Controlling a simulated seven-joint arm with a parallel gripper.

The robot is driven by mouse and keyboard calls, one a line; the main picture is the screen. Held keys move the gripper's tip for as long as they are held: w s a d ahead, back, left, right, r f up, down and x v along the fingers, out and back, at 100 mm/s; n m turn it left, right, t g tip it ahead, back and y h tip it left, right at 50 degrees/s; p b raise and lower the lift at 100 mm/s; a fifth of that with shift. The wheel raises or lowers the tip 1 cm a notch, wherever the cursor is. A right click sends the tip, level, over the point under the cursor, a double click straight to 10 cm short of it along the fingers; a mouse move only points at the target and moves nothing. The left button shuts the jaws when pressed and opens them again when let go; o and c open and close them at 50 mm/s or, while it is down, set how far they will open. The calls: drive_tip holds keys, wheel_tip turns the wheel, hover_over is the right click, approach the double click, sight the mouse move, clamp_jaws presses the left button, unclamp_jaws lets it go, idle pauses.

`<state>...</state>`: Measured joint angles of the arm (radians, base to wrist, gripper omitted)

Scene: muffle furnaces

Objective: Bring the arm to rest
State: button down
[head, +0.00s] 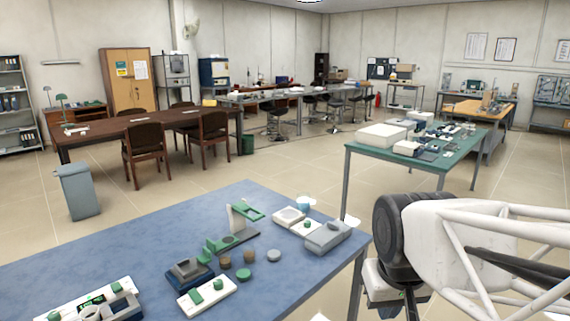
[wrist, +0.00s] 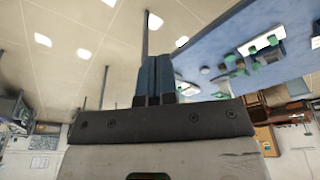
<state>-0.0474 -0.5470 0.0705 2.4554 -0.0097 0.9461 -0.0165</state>
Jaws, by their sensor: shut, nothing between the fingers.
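My gripper (wrist: 153,62) shows in the wrist view as two dark blue fingers side by side. They are shut with nothing between them. They point over the tiled floor, just left of the blue table (wrist: 210,50) in that picture, and touch nothing that I can see. In the head view my arm is at the lower right, beside the right end of the blue table (head: 120,235). The fingers cannot be made out clearly there.
The blue table holds a green-and-white stand (head: 238,222), a grey device (head: 328,236), small round pieces and white trays. A green-topped table (head: 400,165) with boxes stands behind my arm. A grey bin (head: 77,192) stands at left. Open floor lies between the tables.

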drive_tip(key=shift+m, duration=0.5)
drive_tip(key=shift+s+d+f, duration=0.3)
drive_tip(key=shift+s+f, duration=0.05)
drive_tip(key=shift+s, duration=0.45)
drive_tip(key=shift+s+d+f, duration=0.3)
drive_tip(key=shift+s+d, duration=0.05)
drive_tip(key=shift+s, duration=0.45)
drive_tip(key=shift+s+d+f, duration=0.3)
drive_tip(key=shift+s+f, duration=0.05)
drive_tip(key=shift+s, duration=0.45)
